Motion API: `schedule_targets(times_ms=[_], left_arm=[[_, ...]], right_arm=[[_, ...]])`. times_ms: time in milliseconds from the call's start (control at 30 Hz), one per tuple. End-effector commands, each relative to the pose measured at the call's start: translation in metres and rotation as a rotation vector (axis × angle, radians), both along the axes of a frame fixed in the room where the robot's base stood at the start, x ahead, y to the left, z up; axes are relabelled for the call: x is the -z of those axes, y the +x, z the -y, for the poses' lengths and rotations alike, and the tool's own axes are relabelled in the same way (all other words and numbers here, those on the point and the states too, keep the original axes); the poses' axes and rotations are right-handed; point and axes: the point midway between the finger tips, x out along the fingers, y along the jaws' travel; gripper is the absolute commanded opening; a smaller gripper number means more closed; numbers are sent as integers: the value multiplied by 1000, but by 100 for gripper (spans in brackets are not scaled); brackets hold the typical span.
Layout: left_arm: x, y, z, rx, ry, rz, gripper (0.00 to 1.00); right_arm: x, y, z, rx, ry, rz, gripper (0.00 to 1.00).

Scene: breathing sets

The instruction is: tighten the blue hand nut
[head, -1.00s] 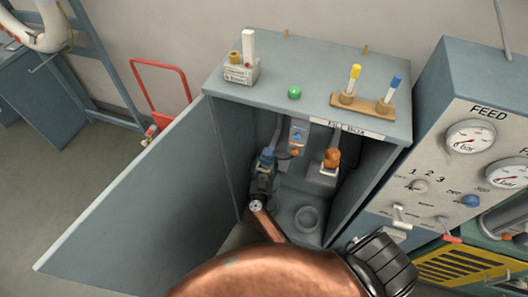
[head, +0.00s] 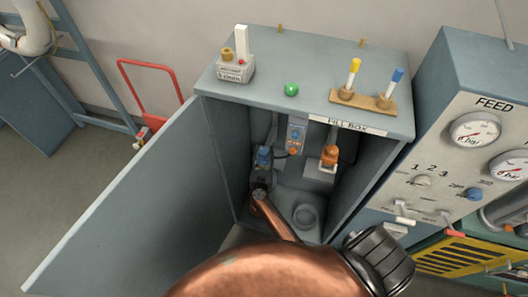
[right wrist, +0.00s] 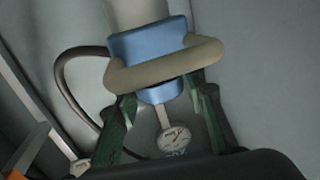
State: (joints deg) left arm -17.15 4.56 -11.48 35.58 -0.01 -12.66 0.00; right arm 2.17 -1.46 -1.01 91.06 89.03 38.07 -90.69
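The blue hand nut (head: 264,155) is inside the open fill box, at its left. In the right wrist view the blue hand nut (right wrist: 145,46) sits on a pale pipe, with a beige ring (right wrist: 165,68) across its front. My right gripper (head: 262,182) is just below the nut in the head view. In the right wrist view its green fingers (right wrist: 167,98) stand apart on either side of the nut's lower part, tips by the ring, with narrow gaps. Contact is hard to tell there. My left gripper is not in view.
The fill box (head: 300,93) has its door (head: 120,200) swung open to the left. An orange knob (head: 330,154) and a round cup (head: 306,216) are inside, right of the gripper. A gauge panel (head: 450,150) stands close at the right. A dark hose (right wrist: 62,90) curves beside the nut.

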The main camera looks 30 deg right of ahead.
Motion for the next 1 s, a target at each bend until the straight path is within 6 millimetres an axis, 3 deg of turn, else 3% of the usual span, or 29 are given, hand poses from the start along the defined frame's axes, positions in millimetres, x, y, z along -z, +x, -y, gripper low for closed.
schedule_targets(times_ms=[300, 1000], left_arm=[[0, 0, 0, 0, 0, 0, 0], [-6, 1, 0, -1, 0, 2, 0]], right_arm=[[0, 0, 0, -2, 1, 1, 13], [-1, -1, 1, -26, 1, 0, 13]])
